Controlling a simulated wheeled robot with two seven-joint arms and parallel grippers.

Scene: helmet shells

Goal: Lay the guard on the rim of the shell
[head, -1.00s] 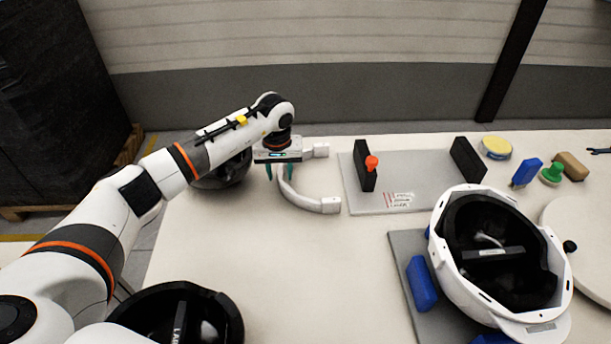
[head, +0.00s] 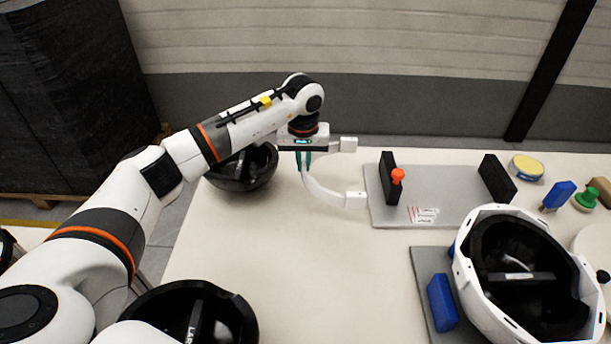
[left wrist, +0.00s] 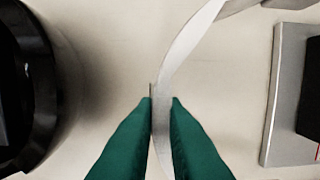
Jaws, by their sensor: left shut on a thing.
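The guard (head: 322,193) is a white curved strip with a block at each end. My left gripper (head: 304,163) is shut on the middle of its curve, and in the left wrist view the green fingers (left wrist: 161,102) pinch the white strip (left wrist: 172,75) from both sides. The guard is over the table left of the grey fixture plate; I cannot tell its exact height. The white shell (head: 464,286) lies open side up at the right, with a black inside, on a grey plate with blue blocks. My right gripper is not in view.
The grey fixture plate (head: 440,193) carries two black uprights and an orange knob (head: 397,175). Black bowl-like shells stand at the back left (head: 240,172) and front left (head: 240,318). A yellow disc (head: 527,166) and a blue block (head: 558,195) are at right. The middle table is clear.

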